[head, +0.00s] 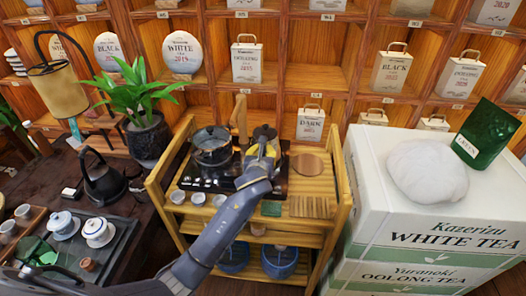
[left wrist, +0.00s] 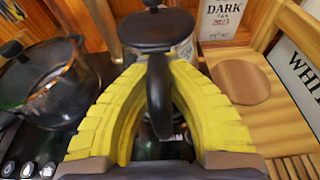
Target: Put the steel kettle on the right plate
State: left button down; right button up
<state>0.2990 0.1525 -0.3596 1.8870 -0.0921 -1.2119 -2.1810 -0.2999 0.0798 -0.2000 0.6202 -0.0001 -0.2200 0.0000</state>
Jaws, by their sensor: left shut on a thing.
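The steel kettle (left wrist: 157,32) shows in the left wrist view as a black lid with a knob and a black handle. Its body is mostly hidden behind my fingers. My left gripper (head: 262,146) has its yellow fingers shut around the handle (left wrist: 160,95). In the head view the kettle's dark top (head: 264,132) shows just beyond the fingers, over the right part of the black stove (head: 186,183). The right plate is hidden under the gripper and kettle. I cannot tell whether the kettle touches it. My right gripper is not in view.
A dark glass pot (head: 212,152) stands on the stove's left part, close to the gripper. A round wooden board (head: 306,164) and a slatted coaster (head: 309,207) lie right. White tea boxes (head: 420,225) stand farther right.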

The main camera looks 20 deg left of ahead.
pick_arm(q)
jog(key=c, duration=1.7)
grip_release()
jog(key=shift+r, duration=0.1)
jog(key=shift+f, duration=0.25)
jog(key=v, duration=1.1)
jog(key=shift+s+a, duration=0.1)
